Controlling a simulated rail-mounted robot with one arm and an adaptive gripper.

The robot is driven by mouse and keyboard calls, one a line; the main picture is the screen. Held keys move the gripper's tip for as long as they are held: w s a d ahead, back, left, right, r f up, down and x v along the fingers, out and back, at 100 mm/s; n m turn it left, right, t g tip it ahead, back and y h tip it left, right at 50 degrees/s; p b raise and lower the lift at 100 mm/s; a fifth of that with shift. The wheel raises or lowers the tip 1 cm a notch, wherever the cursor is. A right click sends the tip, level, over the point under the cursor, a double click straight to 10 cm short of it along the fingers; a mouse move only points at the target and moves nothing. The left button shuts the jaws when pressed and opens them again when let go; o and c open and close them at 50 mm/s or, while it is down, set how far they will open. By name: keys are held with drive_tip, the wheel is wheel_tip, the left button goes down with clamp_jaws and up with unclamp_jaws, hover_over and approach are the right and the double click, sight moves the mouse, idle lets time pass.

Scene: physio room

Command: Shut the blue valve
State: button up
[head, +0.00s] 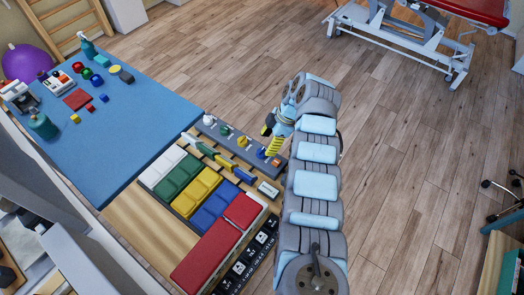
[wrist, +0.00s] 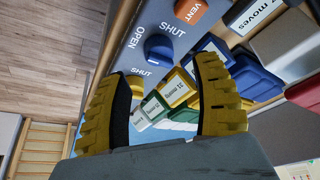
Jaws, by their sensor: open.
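The blue valve (wrist: 158,48) is a round blue knob on a grey panel (wrist: 185,68). In the wrist view it sits just beyond my fingertips, between their directions, with the words OPEN and SHUT printed beside it. A small pale mark shows at its lower edge; I cannot tell its setting for sure. In the head view the blue valve (head: 262,153) is near the right end of the panel. My gripper (wrist: 162,72) is open, with its yellow ribbed fingers apart and nothing between them. In the head view my gripper (head: 273,148) is close above the blue valve.
An orange knob marked VENT (wrist: 190,12) is beside the blue valve. A yellow knob (wrist: 137,86) is on its other side, and a green knob (head: 226,130) is further left. Coloured blocks (head: 197,190) lie in front of the panel. A blue mat (head: 130,100) with small objects is at left.

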sight(263, 150)
drive_tip(key=shift+x, duration=2.8)
drive_tip(key=shift+w, duration=0.1)
drive_tip(key=shift+c, duration=0.3)
clamp_jaws()
